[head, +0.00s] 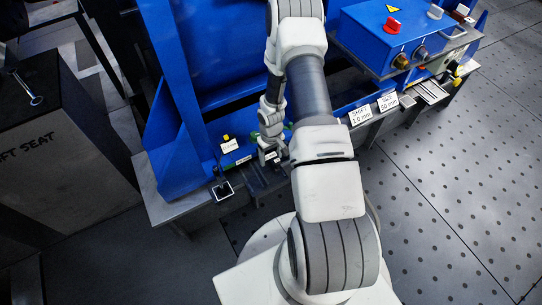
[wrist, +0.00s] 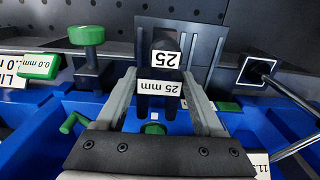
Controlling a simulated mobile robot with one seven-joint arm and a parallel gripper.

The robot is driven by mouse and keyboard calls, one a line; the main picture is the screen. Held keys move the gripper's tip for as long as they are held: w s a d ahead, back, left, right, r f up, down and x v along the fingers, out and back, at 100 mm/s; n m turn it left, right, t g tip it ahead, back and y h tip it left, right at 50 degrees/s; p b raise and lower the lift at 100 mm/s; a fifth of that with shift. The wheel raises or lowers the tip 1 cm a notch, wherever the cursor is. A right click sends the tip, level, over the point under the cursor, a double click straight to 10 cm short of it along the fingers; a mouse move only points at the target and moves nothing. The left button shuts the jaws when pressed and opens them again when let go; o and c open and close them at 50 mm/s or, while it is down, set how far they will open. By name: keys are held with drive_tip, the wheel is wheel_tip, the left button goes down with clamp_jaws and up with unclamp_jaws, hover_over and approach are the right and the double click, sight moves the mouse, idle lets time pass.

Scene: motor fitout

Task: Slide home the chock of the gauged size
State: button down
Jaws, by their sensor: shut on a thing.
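My gripper (wrist: 160,76) is shut on a dark chock (wrist: 158,104) with a white "25 mm" label, held between its two grey fingers. A white tag reading "25" shows just beyond that label; I cannot tell whether it belongs to the same piece. Beyond the chock is a dark slotted plate (wrist: 205,50). Whether the chock touches the plate is unclear. In the head view my gripper (head: 269,156) is low at the front of the blue machine, and the chock is too small to make out.
A white-outlined black square (wrist: 258,70) and a metal rod lie right. A dark block (head: 60,150) stands far left.

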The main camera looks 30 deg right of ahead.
sight(271, 171)
idle(0.4)
drive_tip(key=shift+f+b, duration=2.65)
drive_tip(key=shift+f, duration=0.4)
drive_tip(key=shift+f+b, duration=0.35)
drive_tip(key=shift+b, duration=0.1)
unclamp_jaws()
drive_tip(key=shift+s, duration=0.1)
wheel_tip(271, 171, up, 18)
drive_tip(key=p, duration=0.6)
drive_tip(key=shift+f, duration=0.25)
